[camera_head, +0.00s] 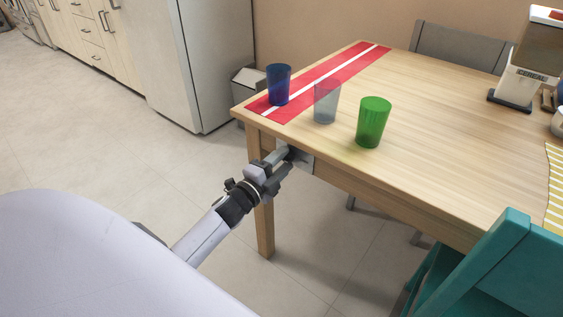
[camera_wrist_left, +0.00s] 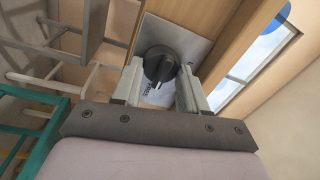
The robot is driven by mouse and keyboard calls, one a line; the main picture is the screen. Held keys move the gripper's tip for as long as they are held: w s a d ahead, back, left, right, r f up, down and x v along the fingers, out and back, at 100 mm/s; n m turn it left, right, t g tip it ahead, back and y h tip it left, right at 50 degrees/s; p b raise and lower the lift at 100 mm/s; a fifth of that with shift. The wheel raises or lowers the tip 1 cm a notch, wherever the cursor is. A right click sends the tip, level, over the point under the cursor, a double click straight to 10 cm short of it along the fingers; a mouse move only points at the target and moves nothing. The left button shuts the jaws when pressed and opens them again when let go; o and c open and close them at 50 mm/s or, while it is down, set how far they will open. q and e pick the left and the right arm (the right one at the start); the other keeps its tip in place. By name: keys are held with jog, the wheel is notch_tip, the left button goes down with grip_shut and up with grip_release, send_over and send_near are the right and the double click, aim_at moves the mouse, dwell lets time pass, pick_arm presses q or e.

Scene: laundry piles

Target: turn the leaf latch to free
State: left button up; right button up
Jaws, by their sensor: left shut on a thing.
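The leaf latch shows in the left wrist view as a round dark knob (camera_wrist_left: 158,64) on a grey metal plate (camera_wrist_left: 192,46) fixed to the wooden table's underside edge. The plate also shows in the head view (camera_head: 304,160) below the table's near edge. My left gripper (camera_wrist_left: 160,88) is shut on the knob, with one finger on each side of it. In the head view the left gripper (camera_head: 284,160) is at the table edge and hides the knob. Lettering on the plate is partly hidden by the knob. My right gripper is not in view.
The wooden table (camera_head: 440,140) carries a blue cup (camera_head: 278,84), a clear cup (camera_head: 326,102) and a green cup (camera_head: 373,122) near this edge. A red runner (camera_head: 335,68) lies along its left side. A teal chair (camera_head: 480,265) stands at the right front. The floor at left is clear.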

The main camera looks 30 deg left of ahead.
pick_arm(q)
jog(key=o, duration=1.1)
jog(key=shift+c, duration=0.2)
jog(key=s, duration=0.7)
jog(key=shift+a+f+p, duration=0.25)
jog(key=shift+f+p, duration=0.05)
jog(key=shift+p, duration=0.15)
jog(key=shift+s, duration=0.1)
